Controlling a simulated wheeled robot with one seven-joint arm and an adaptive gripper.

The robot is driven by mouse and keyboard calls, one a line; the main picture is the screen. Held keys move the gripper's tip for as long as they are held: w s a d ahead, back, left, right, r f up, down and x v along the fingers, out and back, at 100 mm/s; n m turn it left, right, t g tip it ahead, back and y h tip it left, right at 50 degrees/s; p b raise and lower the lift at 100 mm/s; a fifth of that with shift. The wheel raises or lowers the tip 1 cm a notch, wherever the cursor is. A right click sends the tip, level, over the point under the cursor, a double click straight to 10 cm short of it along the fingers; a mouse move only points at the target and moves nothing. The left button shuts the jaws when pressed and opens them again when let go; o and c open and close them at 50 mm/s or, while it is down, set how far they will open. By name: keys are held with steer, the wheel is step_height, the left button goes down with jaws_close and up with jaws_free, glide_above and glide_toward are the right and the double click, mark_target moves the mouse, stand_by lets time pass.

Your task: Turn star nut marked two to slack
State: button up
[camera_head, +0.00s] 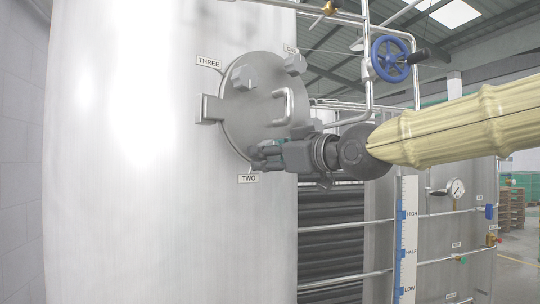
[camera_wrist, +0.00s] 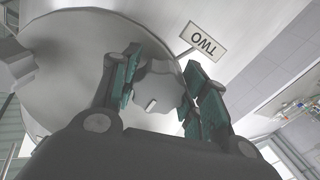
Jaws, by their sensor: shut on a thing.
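The round grey hatch cover (camera_head: 252,100) is on the side of the tall steel tank (camera_head: 130,150). The tag TWO (camera_head: 248,179) hangs at its lower edge, and the same tag shows in the wrist view (camera_wrist: 204,42). The grey star nut marked two (camera_wrist: 158,88) is between the teal finger pads of my gripper (camera_wrist: 160,95), which is shut on it. In the head view my gripper (camera_head: 264,156) reaches in from the right and hides this nut. The nut at THREE (camera_head: 212,110) and the nut at ONE (camera_head: 295,63) are clear of my gripper.
A bent grab handle (camera_head: 284,107) stands out from the cover above my gripper. A blue handwheel (camera_head: 391,59) and steel pipes are at upper right. A level scale (camera_head: 405,240) and a pressure gauge (camera_head: 456,190) are at lower right.

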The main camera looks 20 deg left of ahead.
steer(key=shift+f, duration=0.1)
steer(key=o, duration=1)
steer(key=shift+o, duration=0.2)
steer(key=v, duration=1.2)
steer(key=shift+w+d, duration=0.1)
